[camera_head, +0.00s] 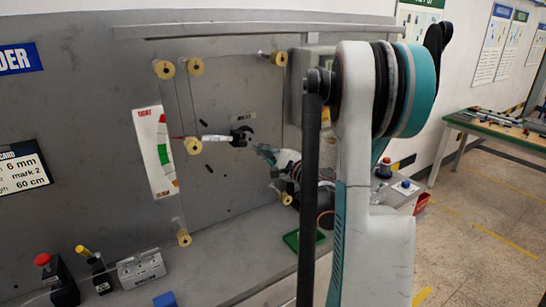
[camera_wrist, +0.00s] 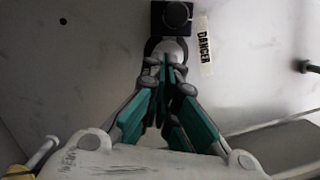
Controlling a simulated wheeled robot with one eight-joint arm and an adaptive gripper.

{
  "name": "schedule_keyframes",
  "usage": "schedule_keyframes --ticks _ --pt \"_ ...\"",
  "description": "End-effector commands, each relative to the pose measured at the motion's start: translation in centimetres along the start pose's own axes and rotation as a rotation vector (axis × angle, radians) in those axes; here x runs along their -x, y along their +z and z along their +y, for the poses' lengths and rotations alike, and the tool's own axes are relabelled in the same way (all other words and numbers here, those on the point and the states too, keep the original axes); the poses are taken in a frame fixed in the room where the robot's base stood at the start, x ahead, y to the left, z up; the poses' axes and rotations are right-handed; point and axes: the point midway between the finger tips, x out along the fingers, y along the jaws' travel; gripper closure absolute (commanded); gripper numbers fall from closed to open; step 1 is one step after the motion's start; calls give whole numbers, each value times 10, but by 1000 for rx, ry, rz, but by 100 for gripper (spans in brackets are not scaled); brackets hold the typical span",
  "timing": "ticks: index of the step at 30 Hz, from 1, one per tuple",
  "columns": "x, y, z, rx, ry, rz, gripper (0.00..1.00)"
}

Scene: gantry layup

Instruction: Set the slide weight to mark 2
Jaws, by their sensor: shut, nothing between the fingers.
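My gripper (camera_head: 260,150) is shut and empty in front of the grey panel, its tips just right of and below a dark rounded piece (camera_head: 242,136) on the panel. A light rod with a red tip (camera_head: 205,138) runs left from that piece. I cannot tell for certain which part is the slide weight, and no marks can be read. In the wrist view the closed fingers (camera_wrist: 166,62) point at a round, dark-rimmed piece (camera_wrist: 152,47), partly hidden behind them. A black block with a round knob (camera_wrist: 174,15) is just above it.
Pale yellow rollers (camera_head: 195,66) stand on the panel. A white gauge strip (camera_head: 155,150) with red and green zones is left of the pointer. A red button (camera_head: 42,260) and switches stand on the ledge.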

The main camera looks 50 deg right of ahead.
Motion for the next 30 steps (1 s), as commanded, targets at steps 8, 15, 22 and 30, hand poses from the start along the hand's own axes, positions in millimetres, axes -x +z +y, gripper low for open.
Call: schedule_keyframes --ticks 8,15,22,30 --pt "-4 17 0 0 0 0 100" --pt "-4 18 0 0 0 0 100" --pt "-8 31 2 0 2 -3 100" --pt "-13 53 7 0 1 -1 100"
